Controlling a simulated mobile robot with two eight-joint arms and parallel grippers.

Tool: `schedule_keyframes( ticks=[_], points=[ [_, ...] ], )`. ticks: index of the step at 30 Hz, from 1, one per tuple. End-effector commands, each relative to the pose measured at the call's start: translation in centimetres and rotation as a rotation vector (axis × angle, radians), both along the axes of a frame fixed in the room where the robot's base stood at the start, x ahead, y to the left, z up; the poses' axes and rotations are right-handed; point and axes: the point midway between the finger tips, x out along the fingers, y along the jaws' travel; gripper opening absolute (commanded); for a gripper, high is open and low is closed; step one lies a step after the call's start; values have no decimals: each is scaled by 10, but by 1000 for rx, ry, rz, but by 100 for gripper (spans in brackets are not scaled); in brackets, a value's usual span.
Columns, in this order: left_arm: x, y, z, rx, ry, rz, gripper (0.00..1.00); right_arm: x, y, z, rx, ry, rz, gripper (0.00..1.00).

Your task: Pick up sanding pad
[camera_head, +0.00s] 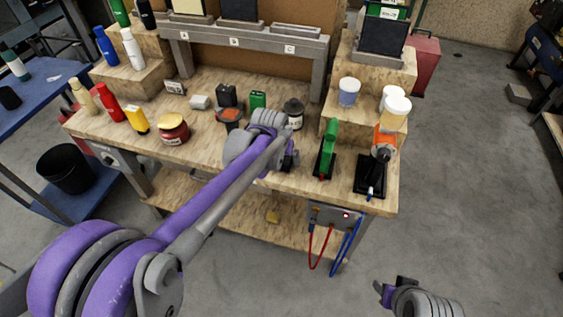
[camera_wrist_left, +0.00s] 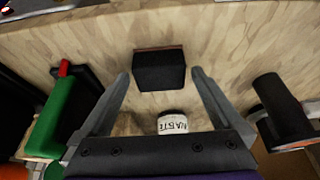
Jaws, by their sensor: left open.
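A dark block with a thin brown edge, which looks like the sanding pad (camera_wrist_left: 160,72), lies on the wooden bench top. In the left wrist view it sits ahead of and between the spread fingers of my left gripper (camera_wrist_left: 160,82), apart from both. In the head view my left gripper (camera_head: 288,158) is over the front middle of the bench, and the wrist and arm hide the pad. My right gripper (camera_head: 394,290) is low at the right, off the bench; its finger gap is unclear.
A jar marked WASTE (camera_wrist_left: 172,123) stands close by the left gripper. A green-handled tool (camera_head: 328,148) and an orange tool (camera_head: 382,150) stand at the right. A dark-handled tool with an orange base (camera_head: 229,115) is left of the wrist. Bottles line the left side.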

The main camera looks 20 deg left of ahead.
Motion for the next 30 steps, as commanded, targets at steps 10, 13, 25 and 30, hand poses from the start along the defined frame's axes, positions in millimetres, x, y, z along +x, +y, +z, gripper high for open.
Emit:
schedule_keyframes(
  ticks=[10,13,25,30],
  points=[
    [3,0,-8,0,0,1,98,0,0,-1,0,0,0,50],
    [3,0,-8,0,0,1,80,0,0,-1,0,0,0,50],
    [3,0,-8,0,0,1,19,0,0,-1,0,0,0,50],
    [3,0,-7,0,0,1,19,0,0,0,0,0,0,50]
  ],
)
